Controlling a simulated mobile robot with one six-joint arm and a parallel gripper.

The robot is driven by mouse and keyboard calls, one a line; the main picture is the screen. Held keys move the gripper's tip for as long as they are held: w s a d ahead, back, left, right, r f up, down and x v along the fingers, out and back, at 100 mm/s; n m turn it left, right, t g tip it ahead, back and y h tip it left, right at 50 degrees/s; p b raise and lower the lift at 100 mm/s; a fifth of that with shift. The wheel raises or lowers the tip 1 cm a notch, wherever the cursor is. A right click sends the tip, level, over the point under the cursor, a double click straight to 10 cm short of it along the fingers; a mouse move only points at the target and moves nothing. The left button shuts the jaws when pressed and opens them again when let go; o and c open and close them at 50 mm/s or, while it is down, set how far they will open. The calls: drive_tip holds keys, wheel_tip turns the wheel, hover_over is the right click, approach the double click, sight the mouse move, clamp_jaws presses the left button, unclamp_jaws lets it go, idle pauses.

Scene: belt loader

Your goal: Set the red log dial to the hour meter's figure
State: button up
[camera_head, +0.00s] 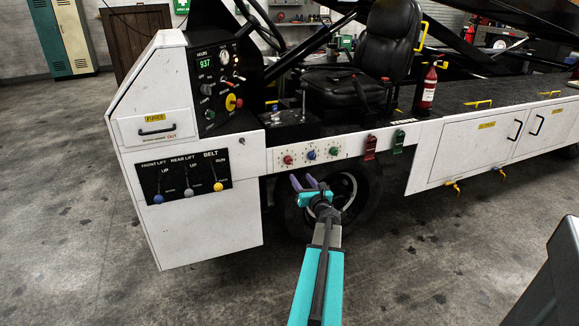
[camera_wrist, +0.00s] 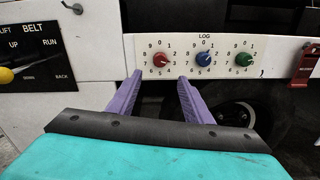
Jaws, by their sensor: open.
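The hour meter (camera_head: 206,63) is a small green display on the black panel and appears to read 937. The red log dial (camera_head: 288,160) is the leftmost of three dials on the white LOG strip; it also shows in the wrist view (camera_wrist: 160,60), ringed by digits. Its pointer seems to point to the lower right, but I cannot read the exact digit. My gripper (camera_head: 302,180) is open and empty, its purple fingers below and short of the strip. In the wrist view the fingertips (camera_wrist: 160,77) lie to either side below the red dial, apart from it.
The blue dial (camera_wrist: 204,59) and green dial (camera_wrist: 243,59) sit right of the red one. Red (camera_head: 370,148) and green (camera_head: 398,143) latches are farther right. A lever panel (camera_head: 186,177) is at left. A wheel (camera_head: 345,192) is behind my gripper. Open floor lies in front.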

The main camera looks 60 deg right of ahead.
sight(289, 161)
drive_tip(key=shift+p+x, duration=0.55)
drive_tip(key=shift+x, duration=6)
drive_tip(key=c, duration=1)
drive_tip(key=shift+a, duration=0.45)
drive_tip(key=shift+c, duration=0.3)
drive_tip(key=shift+d, duration=0.25)
drive_tip(key=shift+d+r, duration=0.1)
drive_tip(key=shift+d, duration=0.05)
drive_tip(key=shift+m, duration=0.4)
